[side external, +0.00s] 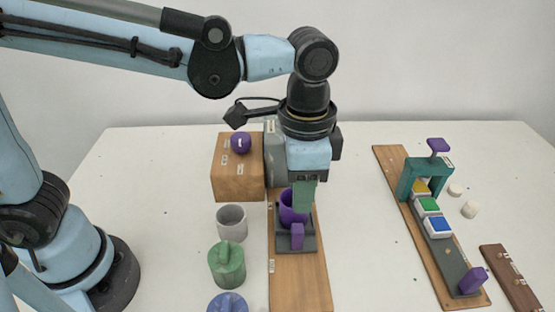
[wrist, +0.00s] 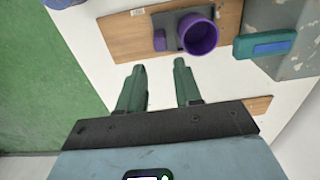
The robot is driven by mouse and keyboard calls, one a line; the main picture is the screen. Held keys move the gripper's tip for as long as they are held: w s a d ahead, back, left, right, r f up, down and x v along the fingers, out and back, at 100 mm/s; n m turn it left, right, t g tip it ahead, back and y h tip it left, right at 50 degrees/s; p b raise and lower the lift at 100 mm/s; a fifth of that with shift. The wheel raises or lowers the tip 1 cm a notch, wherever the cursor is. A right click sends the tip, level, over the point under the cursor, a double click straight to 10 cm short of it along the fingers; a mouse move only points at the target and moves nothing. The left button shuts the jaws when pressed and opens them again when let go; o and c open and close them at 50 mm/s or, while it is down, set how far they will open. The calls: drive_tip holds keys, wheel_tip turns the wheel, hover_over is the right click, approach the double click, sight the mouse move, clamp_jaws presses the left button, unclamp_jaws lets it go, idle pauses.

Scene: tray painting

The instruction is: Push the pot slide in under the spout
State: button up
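A purple pot (side external: 290,206) stands upright on a dark grey slide (side external: 309,243) with a purple handle block (side external: 297,236) at its front. The pot (wrist: 199,36), handle (wrist: 159,40) and slide (wrist: 172,24) also show in the wrist view. A teal bar (wrist: 265,44) juts from a grey box toward the pot, apart from it in that view; it looks like the spout. My gripper (wrist: 158,82) is open and empty, its green fingers apart and short of the handle in the wrist view. In the side view my gripper (side external: 302,205) partly covers the pot and hides the spout.
The slide sits on a wooden board (side external: 298,285). Behind are a wooden box (side external: 235,180) with a purple knob and the grey box (side external: 275,155). Grey, green (side external: 227,265) and blue cups stand left. A board with a teal arch (side external: 425,175) and coloured blocks lies right.

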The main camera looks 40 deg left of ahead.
sight(298, 227)
drive_tip(key=shift+r, duration=0.8)
drive_tip(key=shift+o, duration=0.2)
drive_tip(key=shift+o, duration=1.1)
drive_tip(key=m, duration=0.6)
drive_tip(key=shift+f, duration=0.3)
drive_tip(key=m, duration=0.8)
drive_tip(key=f+m, duration=0.1)
drive_tip(key=m, duration=0.2)
drive_tip(key=shift+m, duration=0.4)
wheel_tip(298, 227, down, 12)
drive_tip(key=shift+f, duration=0.1)
clamp_jaws()
